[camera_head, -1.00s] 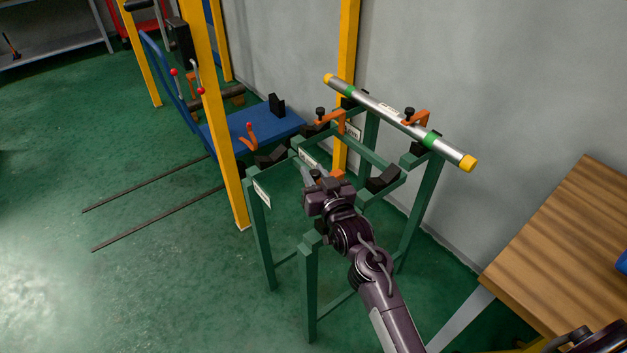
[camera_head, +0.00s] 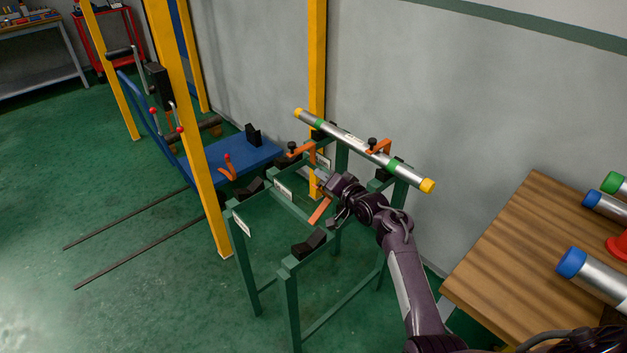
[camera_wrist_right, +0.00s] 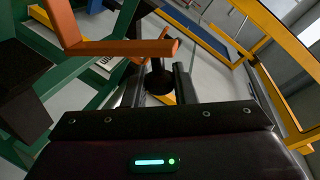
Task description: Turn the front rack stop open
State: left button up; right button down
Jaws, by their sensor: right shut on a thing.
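The front rack stop (camera_head: 320,210) is an orange bar with a black knob on the green rack (camera_head: 240,275). In the head view it slants down to the left beside my right gripper (camera_head: 324,182). In the right wrist view the orange bar (camera_wrist_right: 120,47) crosses the upper left. There my right gripper (camera_wrist_right: 163,85) is shut on the black knob (camera_wrist_right: 158,82), which sits between its fingers. The fingertips are partly hidden in the head view. The front V-rests (camera_head: 309,244) of the rack hold no pipe. My left gripper is not in view.
A silver pipe (camera_head: 400,170) with yellow ends lies on the rear rests, with two orange stops (camera_head: 380,147) (camera_head: 302,150) at it. A yellow post (camera_head: 187,110) and a blue cart (camera_head: 232,155) stand left. A wooden table (camera_head: 510,240) with pipes is right.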

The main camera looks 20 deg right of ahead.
jog(key=w+d+f+m+y+b, duration=0.1)
jog(key=w+d+f+m+b, duration=0.1)
jog(key=d, duration=0.4)
jog(key=shift+f+m+g+b, duration=0.4)
jog(key=shift+f+m+b, duration=0.1)
jog(key=shift+f, duration=0.4)
jog(key=c, duration=1.2)
grip_release()
jog(key=shift+w+d+f, duration=0.1)
